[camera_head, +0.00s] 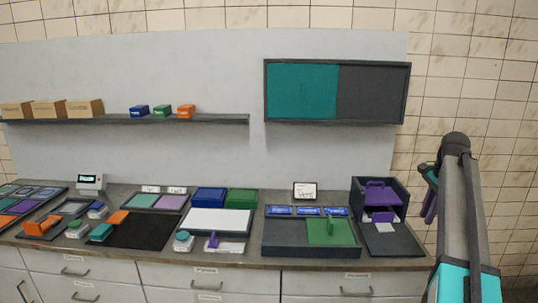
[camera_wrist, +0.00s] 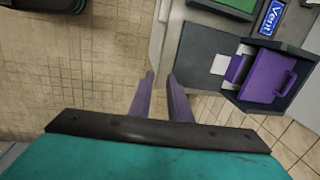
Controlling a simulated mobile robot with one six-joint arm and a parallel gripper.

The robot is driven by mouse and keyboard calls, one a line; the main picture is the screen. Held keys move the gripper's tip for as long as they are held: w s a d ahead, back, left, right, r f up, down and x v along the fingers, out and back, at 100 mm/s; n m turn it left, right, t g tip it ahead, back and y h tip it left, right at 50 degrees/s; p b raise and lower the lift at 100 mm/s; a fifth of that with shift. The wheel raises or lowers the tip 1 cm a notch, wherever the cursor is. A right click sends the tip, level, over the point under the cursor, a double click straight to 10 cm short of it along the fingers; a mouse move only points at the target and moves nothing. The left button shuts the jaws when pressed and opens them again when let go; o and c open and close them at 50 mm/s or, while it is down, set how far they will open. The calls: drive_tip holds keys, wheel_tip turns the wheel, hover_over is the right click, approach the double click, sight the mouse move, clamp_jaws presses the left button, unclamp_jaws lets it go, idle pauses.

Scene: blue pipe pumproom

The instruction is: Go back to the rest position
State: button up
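My gripper (camera_wrist: 161,76) shows in the wrist view as two purple fingers with a gap between them and nothing held. It hangs over open floor beside the counter edge. In the head view my gripper (camera_head: 429,205) is at the far right, partly behind my arm, just past the counter's right end. The dark box (camera_head: 371,193) with a purple handled case (camera_head: 382,192) inside stands to its left. The purple case also shows in the wrist view (camera_wrist: 267,76) at the upper right, apart from the fingers.
The counter (camera_head: 325,263) runs along the wall with trays, coloured pads and small blocks on it. A shelf (camera_head: 215,119) holds cardboard boxes and small coloured boxes. A teal and dark wall panel (camera_head: 372,93) hangs above. The tiled floor (camera_wrist: 95,75) below my gripper is clear.

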drive_tip(key=s+a+f+n+g, duration=0.1)
drive_tip(key=a+f, duration=0.5)
drive_tip(key=f, duration=0.4)
drive_tip(key=s+a+f+n+g+y, duration=0.1)
drive_tip(key=s+a+f+g, duration=0.1)
drive_tip(key=a+f, duration=0.65)
drive_tip(key=s+a+f+g, duration=0.1)
drive_tip(key=a+f, duration=0.2)
drive_tip(key=f, duration=1)
drive_tip(key=s+a+f+n+g, duration=0.1)
drive_tip(key=s+a+f+n, duration=0.1)
drive_tip(key=s+a+f, duration=0.5)
drive_tip(key=s+a+f+n+g, duration=0.1)
drive_tip(key=s+a+f+g, duration=0.15)
drive_tip(key=s+f, duration=0.55)
drive_tip(key=s+a+f+n, duration=0.2)
drive_tip(key=s+f+n, duration=0.2)
drive_tip(key=s, duration=0.4)
drive_tip(key=s+a+f+n+h, duration=0.1)
drive_tip(key=s+a+f+n, duration=0.2)
drive_tip(key=s+f, duration=0.3)
drive_tip(key=s+a+f+n, duration=0.2)
drive_tip(key=s+f+n, duration=0.4)
drive_tip(key=s, duration=0.5)
drive_tip(key=shift+s+a, duration=0.15)
drive_tip(key=shift+s, duration=0.1)
drive_tip(key=shift+o, duration=0.4)
